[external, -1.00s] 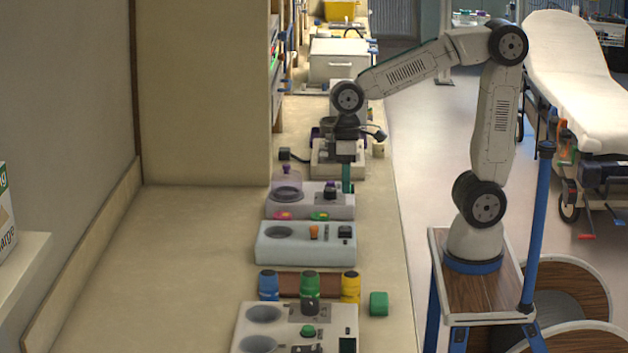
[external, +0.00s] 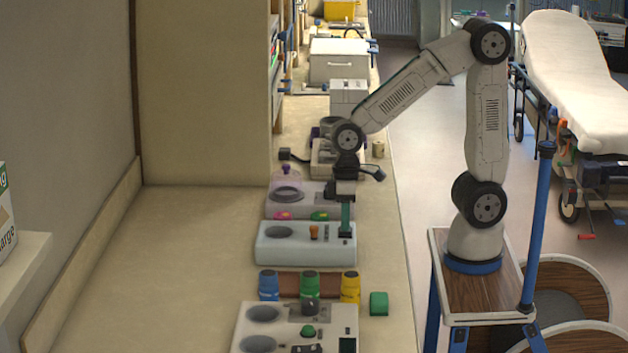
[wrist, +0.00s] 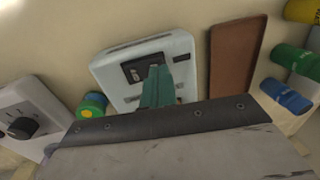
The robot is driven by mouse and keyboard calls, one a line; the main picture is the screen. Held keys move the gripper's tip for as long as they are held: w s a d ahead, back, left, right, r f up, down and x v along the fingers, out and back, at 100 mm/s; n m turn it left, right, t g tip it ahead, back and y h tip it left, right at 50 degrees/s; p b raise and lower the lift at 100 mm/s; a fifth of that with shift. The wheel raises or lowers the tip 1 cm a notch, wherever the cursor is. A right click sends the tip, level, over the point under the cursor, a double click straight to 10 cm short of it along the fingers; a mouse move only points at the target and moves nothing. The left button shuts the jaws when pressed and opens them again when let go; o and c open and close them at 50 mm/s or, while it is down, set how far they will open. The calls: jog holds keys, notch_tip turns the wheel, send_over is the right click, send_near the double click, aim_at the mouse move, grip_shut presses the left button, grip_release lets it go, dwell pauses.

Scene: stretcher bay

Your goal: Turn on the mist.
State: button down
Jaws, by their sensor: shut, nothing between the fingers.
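A pale blue-grey unit (external: 285,252) sits on the counter with a round dark recess at its left and an orange knob (external: 313,232). My gripper (external: 346,232) is shut and empty, its green fingers pointing down at the unit's right end. In the wrist view the unit (wrist: 182,45) lies under my fingers (wrist: 157,72), whose tips overlap a black switch panel (wrist: 135,72). The fingers hide part of the panel, so I cannot tell whether they touch it or how the switch is set. No mist is visible.
A grey unit (external: 290,207) stands behind, close to my wrist. In front are a brown tray (wrist: 235,60), blue (external: 268,286), green (external: 309,284) and yellow (external: 350,287) bottles, and another unit (external: 285,325). The counter's left side is clear.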

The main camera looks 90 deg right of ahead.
jog(key=shift+a+f+h, duration=0.15)
jog(key=shift+f+h, duration=0.05)
jog(key=shift+h, duration=0.1)
jog(key=shift+d+r, duration=0.25)
jog(key=shift+d, duration=0.55)
notch_tip(320, 180, up, 14)
jog(key=a, duration=0.2)
jog(key=shift+a, duration=0.1)
dwell(0.5)
jog(key=s+d+f, duration=0.2)
jog(key=s+d, duration=0.3)
jog(key=s, duration=0.3)
jog(key=s+d+f+t+h, duration=0.1)
jog(key=s+d+f, duration=0.2)
jog(key=s+d, duration=0.3)
jog(key=s, duration=0.3)
jog(key=shift+s+d, duration=0.15)
jog(key=shift+d, duration=0.05)
